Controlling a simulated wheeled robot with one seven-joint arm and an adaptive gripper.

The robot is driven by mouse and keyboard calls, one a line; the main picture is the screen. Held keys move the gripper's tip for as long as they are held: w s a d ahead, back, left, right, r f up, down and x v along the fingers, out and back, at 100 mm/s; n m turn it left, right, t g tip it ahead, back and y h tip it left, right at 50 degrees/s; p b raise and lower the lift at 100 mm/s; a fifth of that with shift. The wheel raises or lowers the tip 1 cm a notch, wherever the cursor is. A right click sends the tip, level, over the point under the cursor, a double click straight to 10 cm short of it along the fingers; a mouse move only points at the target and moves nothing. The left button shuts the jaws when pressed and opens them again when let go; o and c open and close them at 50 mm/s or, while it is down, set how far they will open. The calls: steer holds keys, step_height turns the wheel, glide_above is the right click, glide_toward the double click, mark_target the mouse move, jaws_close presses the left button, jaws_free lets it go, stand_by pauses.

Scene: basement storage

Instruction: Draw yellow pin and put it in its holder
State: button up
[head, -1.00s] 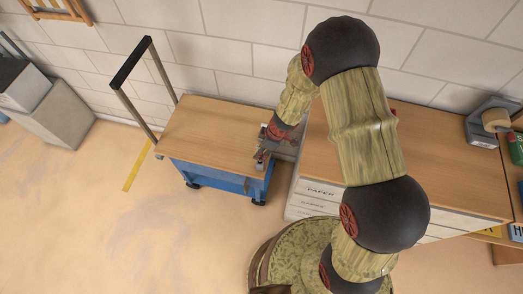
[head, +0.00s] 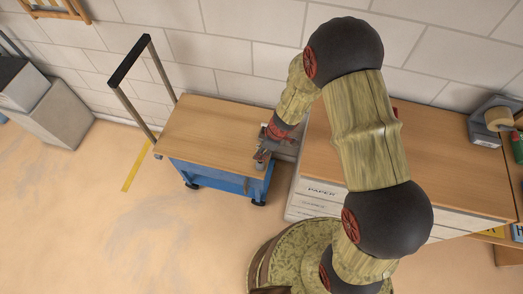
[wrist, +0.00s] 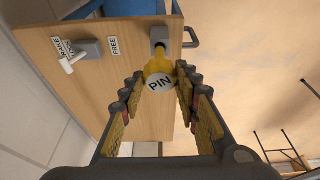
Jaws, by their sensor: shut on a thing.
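The yellow pin (wrist: 156,66) shows in the wrist view, with a round white end marked PIN. My gripper (wrist: 161,80) has its fingers on either side of the pin's head and is shut on it. The pin's far end points at a grey block (wrist: 160,34) on the cart's wooden panel; I cannot tell how deep it sits there. In the head view my gripper (head: 262,158) is at the right end of the cart (head: 210,130), and the pin is too small to make out.
A white lever (wrist: 72,60) on a grey mount stands beside BRAKE and FREE labels. A paper drawer cabinet (head: 440,170) stands right of the cart. Open floor (head: 130,235) lies in front.

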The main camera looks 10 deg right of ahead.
steer(key=shift+f+b, duration=3.25)
steer(key=shift+b, duration=0.75)
steer(key=o, duration=1.3)
steer(key=shift+o, duration=0.4)
steer(key=shift+r, duration=0.2)
steer(key=v, duration=1.1)
steer(key=shift+d+r, duration=0.2)
steer(key=shift+r, duration=0.15)
steer(key=shift+s, duration=0.1)
